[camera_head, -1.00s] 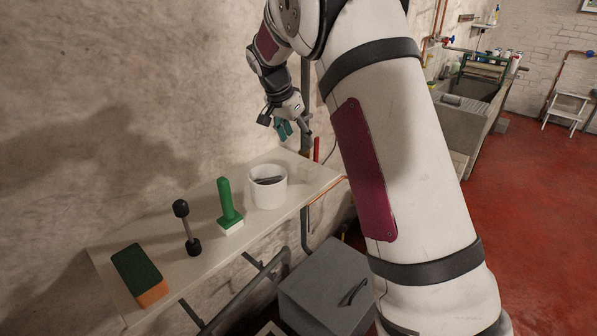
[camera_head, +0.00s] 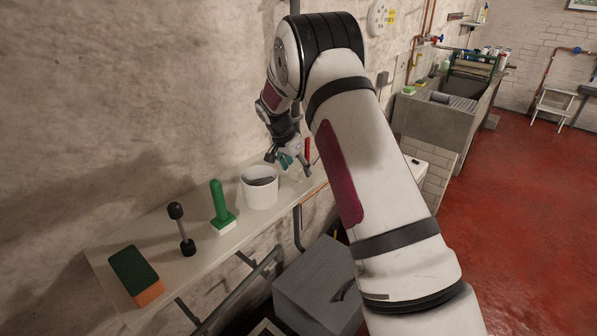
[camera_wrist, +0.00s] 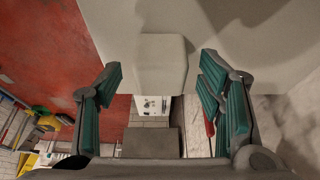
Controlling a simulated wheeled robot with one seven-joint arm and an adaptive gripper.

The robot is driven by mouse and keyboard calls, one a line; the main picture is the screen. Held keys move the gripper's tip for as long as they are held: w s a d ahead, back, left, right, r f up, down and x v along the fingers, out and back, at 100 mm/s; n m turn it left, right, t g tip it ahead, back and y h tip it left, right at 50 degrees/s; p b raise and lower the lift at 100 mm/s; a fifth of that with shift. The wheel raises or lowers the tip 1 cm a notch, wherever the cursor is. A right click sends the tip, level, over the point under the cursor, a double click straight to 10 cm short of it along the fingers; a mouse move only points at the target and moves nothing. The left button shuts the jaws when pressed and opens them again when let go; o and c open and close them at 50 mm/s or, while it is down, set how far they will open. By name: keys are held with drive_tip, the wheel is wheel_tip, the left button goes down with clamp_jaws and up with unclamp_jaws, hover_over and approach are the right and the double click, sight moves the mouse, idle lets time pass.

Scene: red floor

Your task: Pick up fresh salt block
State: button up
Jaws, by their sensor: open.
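A pale, off-white block (camera_wrist: 162,64), which looks like the salt block, shows in the wrist view against the light shelf surface. It lies between the two teal-padded fingers of my gripper (camera_wrist: 160,82), with a visible gap on each side. My gripper is open and holds nothing. In the head view my gripper (camera_head: 287,160) is low over the far right end of the shelf, just beyond the white cup. The block cannot be told clearly there, as my gripper and arm crowd that spot.
The wall shelf (camera_head: 205,247) also carries a white cup (camera_head: 260,192) with a dark item inside, a green-handled stamp (camera_head: 219,204), a black-ended rod (camera_head: 182,229) and a green-and-orange sponge (camera_head: 137,274). A grey box (camera_head: 318,284) stands below. A sink (camera_head: 437,122) is at the back.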

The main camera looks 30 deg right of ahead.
drive_tip(key=shift+c, duration=0.3)
drive_tip(key=c, duration=1.2)
